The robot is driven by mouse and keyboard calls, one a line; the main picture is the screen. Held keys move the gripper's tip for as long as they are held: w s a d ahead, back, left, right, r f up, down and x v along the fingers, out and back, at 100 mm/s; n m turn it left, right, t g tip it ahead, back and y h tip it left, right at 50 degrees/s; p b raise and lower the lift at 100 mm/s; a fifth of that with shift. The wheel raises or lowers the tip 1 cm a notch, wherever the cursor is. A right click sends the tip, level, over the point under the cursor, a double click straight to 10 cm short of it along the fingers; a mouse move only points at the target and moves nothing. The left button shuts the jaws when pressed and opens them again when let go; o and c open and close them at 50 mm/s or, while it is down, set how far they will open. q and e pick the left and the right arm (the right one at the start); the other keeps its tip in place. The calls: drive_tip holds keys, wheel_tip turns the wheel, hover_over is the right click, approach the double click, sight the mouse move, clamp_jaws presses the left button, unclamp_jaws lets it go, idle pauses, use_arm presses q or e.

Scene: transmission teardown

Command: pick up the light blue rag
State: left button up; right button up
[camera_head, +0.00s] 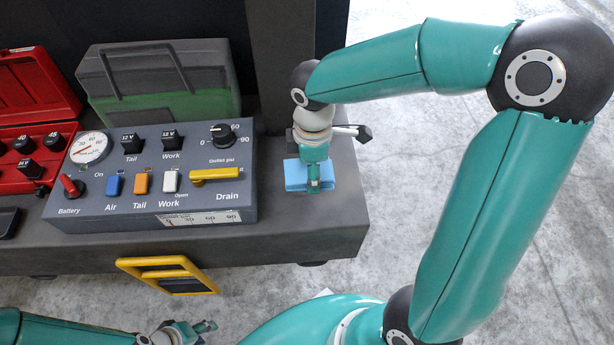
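The light blue rag (294,174) lies near the right end of the dark bench top, just right of the grey control panel. My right gripper (314,184) points down over the rag, and its fingers cover part of it. From this angle I cannot tell whether its fingers are apart or closed on the rag. My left gripper (206,333) is low at the bottom edge, in front of the bench and away from the rag. Its fingers look apart and nothing shows between them.
The control panel (100,191) with switches, a gauge and a yellow drain lever (215,174) stands left of the rag. Behind it is a grey and green case (160,80); a red toolbox (35,85) is at far left. A yellow-framed step (165,262) juts from the bench front.

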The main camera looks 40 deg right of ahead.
wheel_tip(320, 180, up, 16)
drive_tip(key=p, duration=0.3)
drive_tip(key=shift+f, duration=0.25)
